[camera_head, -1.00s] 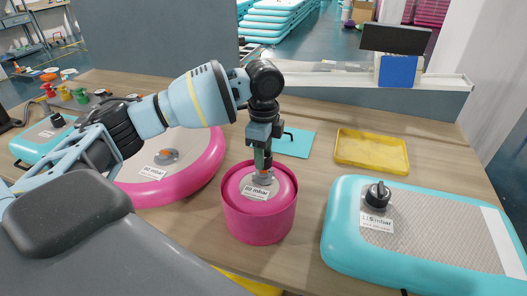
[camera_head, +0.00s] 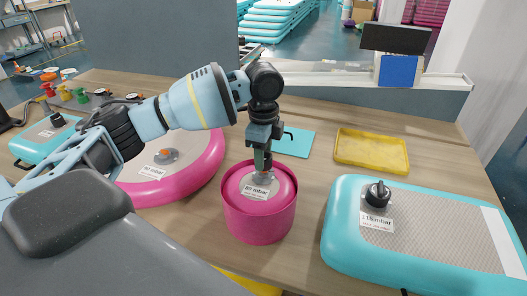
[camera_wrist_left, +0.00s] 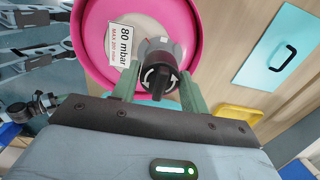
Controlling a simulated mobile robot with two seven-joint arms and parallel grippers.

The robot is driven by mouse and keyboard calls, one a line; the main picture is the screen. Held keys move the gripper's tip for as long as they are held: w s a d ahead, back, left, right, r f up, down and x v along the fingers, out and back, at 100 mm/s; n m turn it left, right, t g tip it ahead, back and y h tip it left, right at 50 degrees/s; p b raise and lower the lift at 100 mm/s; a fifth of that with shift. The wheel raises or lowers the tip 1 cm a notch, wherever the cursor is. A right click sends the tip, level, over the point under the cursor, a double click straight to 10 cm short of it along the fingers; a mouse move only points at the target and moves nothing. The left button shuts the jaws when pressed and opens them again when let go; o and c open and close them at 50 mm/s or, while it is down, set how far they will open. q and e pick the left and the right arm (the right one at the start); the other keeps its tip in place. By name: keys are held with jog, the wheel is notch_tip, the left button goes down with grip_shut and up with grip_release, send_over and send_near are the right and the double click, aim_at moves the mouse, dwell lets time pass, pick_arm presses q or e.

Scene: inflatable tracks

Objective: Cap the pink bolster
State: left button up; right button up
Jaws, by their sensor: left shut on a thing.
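The pink bolster (camera_head: 258,220) stands upright on the wooden table, with a label reading 80 mbar on its top. It also shows in the left wrist view (camera_wrist_left: 92,40). My left gripper (camera_head: 263,165) points straight down over the valve on its top. In the left wrist view, my left gripper (camera_wrist_left: 160,68) is shut on a black cap (camera_wrist_left: 157,84) marked with white arrows. The cap is at the grey valve (camera_wrist_left: 165,45); whether it is fully seated I cannot tell. My right gripper is not in view.
A pink round inflatable (camera_head: 206,160) with an orange-centred valve lies left of the bolster. A turquoise inflatable (camera_head: 440,235) with a black-capped valve lies at right. Behind are a yellow tray (camera_head: 372,151) and a turquoise board (camera_head: 296,145) with a black handle. Bare table lies between them.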

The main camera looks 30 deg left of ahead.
pick_arm(q)
jog(key=shift+f, duration=1.8)
jog(key=shift+r+n, duration=0.1)
jog(key=shift+n, duration=0.6)
jog(key=n, duration=0.4)
jog(key=shift+n, duration=1.1)
jog(key=n, duration=0.3)
